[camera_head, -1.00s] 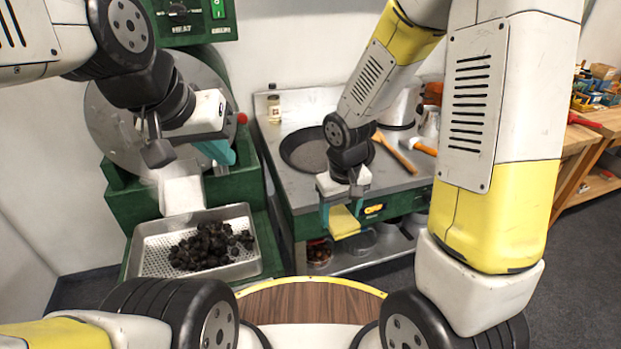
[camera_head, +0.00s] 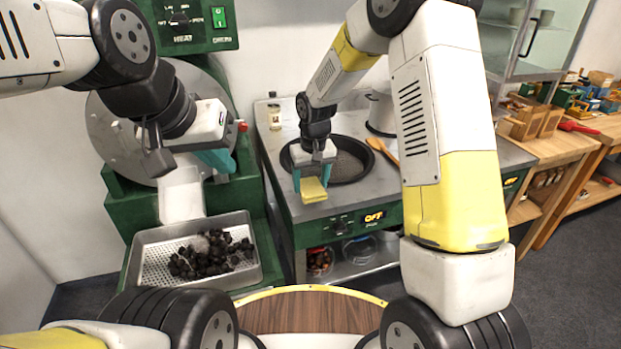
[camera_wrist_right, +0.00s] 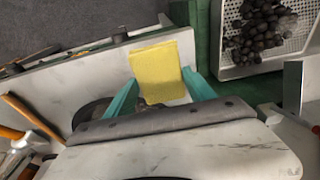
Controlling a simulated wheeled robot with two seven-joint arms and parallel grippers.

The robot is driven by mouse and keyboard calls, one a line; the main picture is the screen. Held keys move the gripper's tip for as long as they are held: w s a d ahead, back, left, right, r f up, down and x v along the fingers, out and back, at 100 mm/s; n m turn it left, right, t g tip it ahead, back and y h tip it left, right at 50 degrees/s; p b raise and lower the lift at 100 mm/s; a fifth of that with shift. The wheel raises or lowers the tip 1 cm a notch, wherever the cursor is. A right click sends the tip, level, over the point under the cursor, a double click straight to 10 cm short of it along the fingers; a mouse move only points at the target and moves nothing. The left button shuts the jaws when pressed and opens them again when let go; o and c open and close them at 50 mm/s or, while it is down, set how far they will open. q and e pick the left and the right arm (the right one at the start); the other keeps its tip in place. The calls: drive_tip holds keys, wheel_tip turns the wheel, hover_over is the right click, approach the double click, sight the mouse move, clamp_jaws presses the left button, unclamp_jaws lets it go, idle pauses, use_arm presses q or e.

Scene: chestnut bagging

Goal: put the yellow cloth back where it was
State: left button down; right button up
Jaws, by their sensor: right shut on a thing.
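The yellow cloth (camera_head: 313,189) is a small folded pad, held between the teal fingers of my right gripper (camera_head: 312,182). It hangs in front of the dark pan, above the front part of the grey stove top. In the right wrist view the cloth (camera_wrist_right: 158,72) sits between both fingers of my right gripper (camera_wrist_right: 163,88), which is shut on it. My left gripper (camera_head: 218,160) is at the roaster front, above the tray; its fingers are partly hidden and I cannot tell how far apart they are.
The stove (camera_head: 280,172) bears a dark pan (camera_head: 352,160), a pot (camera_head: 381,113), a wooden-handled tool (camera_head: 383,150) and a small jar (camera_head: 274,115). A perforated metal tray (camera_head: 150,262) holds dark chestnuts (camera_head: 208,256). The roaster (camera_head: 120,200) stands left. Wooden workbenches (camera_head: 545,150) stand right.

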sight(311, 187)
wheel_tip(311, 187, down, 4)
drive_tip(key=shift+w+r, duration=0.1)
drive_tip(key=shift+r, duration=0.1)
drive_tip(key=o, duration=1.2)
drive_tip(key=shift+r, duration=0.15)
drive_tip(key=s+d+r, duration=0.2)
drive_tip(key=s+r, duration=0.1)
drive_tip(key=r, duration=0.6)
drive_tip(key=s+d+r, duration=0.2)
drive_tip(key=d+r, duration=0.1)
drive_tip(key=r, duration=0.6)
drive_tip(key=s+d+r+m+t, duration=0.1)
drive_tip(key=s+d+r, duration=0.2)
drive_tip(key=s, duration=0.4)
drive_tip(key=s+d+r+m+t+y, duration=0.1)
drive_tip(key=s+d+r+t, duration=0.1)
drive_tip(key=s, duration=0.5)
drive_tip(key=s+d+r+m+t, duration=0.1)
drive_tip(key=s+d+r, duration=0.3)
drive_tip(key=s, duration=0.3)
drive_tip(key=shift+s+y, duration=0.2)
drive_tip(key=shift+y, duration=0.1)
